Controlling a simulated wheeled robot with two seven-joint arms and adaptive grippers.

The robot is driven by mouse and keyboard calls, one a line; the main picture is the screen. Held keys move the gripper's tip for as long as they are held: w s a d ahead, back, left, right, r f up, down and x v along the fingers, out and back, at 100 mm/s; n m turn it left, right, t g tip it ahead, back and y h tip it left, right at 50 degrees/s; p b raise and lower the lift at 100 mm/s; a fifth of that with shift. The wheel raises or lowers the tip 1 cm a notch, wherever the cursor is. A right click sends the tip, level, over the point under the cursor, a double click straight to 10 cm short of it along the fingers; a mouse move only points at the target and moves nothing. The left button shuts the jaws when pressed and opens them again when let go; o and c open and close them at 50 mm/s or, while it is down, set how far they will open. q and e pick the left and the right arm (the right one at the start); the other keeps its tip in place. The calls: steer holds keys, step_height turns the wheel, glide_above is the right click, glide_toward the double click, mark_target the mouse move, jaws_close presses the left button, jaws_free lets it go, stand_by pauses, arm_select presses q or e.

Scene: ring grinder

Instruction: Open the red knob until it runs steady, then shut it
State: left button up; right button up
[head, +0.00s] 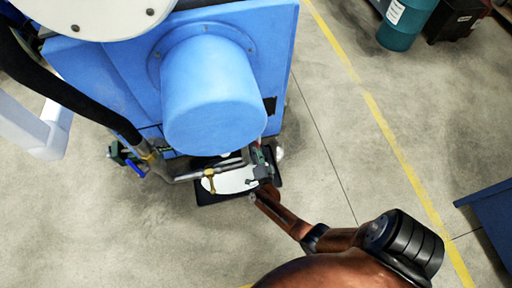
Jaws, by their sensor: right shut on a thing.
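My right gripper (262,174) reaches up from the lower right to the pipework at the front of the blue machine. It is shut at the right end of the pipes. Only a small bit of red, which I take for the red knob (258,144), shows at its fingertips. The fingers and fittings hide most of it, so its turn angle cannot be read. A black tray (208,198) with a white, shiny inside lies under the pipes. Whether anything runs into it is too small to tell. My left gripper is not in view.
The blue machine (275,60) with its big blue cylinder (212,95) fills the upper left. A brass fitting (210,181) and a blue-handled valve (135,168) sit on the pipes. A teal barrel (406,24) stands top right, a blue object (490,218) at the right edge. The floor between is clear.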

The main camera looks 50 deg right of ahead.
steer(key=shift+a+f+n, duration=0.1)
steer(key=shift+n, duration=0.4)
steer(key=o, duration=0.9)
steer(key=shift+s, duration=0.1)
steer(key=v, duration=1.1)
steer(key=shift+s+a, duration=0.15)
steer(key=shift+s, duration=0.2)
